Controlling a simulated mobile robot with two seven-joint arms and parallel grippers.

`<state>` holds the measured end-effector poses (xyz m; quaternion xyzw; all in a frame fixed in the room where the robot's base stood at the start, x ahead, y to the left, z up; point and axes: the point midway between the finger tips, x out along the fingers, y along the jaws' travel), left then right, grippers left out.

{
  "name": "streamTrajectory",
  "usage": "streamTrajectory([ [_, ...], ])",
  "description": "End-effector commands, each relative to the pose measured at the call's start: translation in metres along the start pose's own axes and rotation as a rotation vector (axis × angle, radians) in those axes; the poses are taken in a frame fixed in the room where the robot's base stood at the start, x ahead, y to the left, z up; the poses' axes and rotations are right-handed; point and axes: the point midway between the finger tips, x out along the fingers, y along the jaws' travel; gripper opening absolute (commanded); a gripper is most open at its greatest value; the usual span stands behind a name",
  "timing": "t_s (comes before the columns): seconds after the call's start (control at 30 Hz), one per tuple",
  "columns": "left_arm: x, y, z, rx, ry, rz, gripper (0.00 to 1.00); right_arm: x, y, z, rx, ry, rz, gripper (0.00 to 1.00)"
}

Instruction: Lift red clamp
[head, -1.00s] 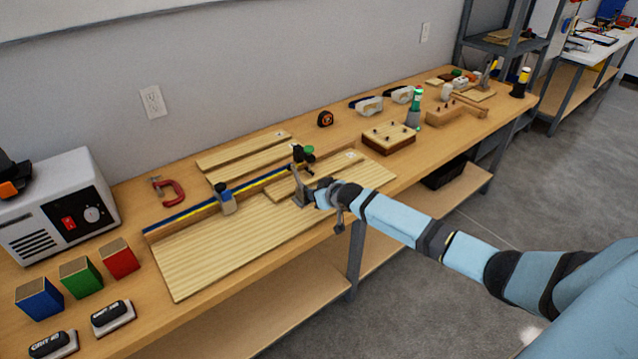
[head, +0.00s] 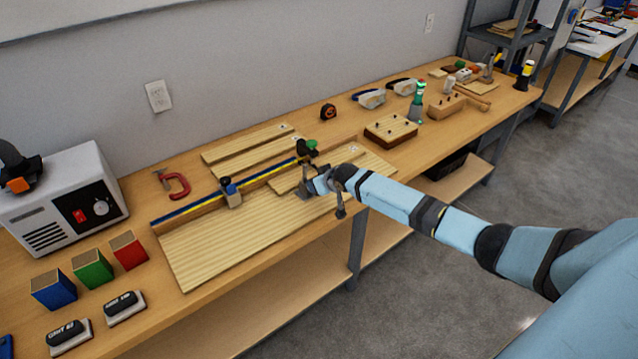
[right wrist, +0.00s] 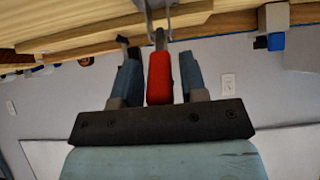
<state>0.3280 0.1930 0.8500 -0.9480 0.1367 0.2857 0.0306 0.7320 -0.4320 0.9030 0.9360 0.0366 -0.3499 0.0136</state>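The right wrist view shows a red handle (right wrist: 159,78), apparently of a toggle clamp, between the two fingers of my right gripper (right wrist: 160,72). Grey metal of the clamp (right wrist: 158,14) shows above it. Narrow gaps seem to remain on both sides of the handle, so the fingers look open around it. In the head view my right gripper (head: 322,182) is at the grey clamp base (head: 304,192) on the boards, and hides the handle. A separate red C-clamp (head: 178,186) lies free near the wall. My left gripper is not in view.
A wooden jig board (head: 215,245) has a fence with a blue-knobbed stop (head: 231,192). Loose planks (head: 250,147) lie behind it. A drilled wooden block (head: 391,130) stands to the right. Colored blocks (head: 92,269) and a white box (head: 65,205) are at left.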

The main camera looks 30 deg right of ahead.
Motion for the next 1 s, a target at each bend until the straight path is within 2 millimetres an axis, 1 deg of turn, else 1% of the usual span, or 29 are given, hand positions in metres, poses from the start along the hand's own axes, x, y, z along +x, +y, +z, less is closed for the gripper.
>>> streamTrajectory([
  [0.33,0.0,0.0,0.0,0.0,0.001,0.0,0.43,-0.001,0.0,0.0,0.0,0.001,0.0,0.49],
  [0.47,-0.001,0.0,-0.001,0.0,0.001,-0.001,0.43,-0.011,0.0,0.0,-0.001,0.001,0.0,0.49],
  [0.57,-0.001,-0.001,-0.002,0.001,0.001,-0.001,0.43,-0.028,0.0,0.0,-0.003,0.002,-0.001,0.49],
  [0.8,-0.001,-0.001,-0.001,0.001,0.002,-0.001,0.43,-0.084,0.0,0.001,-0.004,0.001,0.0,0.49],
  [0.9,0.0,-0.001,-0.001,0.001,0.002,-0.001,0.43,-0.104,0.0,0.001,-0.003,0.001,0.0,0.49],
  [1.0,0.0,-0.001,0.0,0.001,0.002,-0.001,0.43,-0.12,0.0,0.001,-0.002,0.0,0.0,0.49],
])
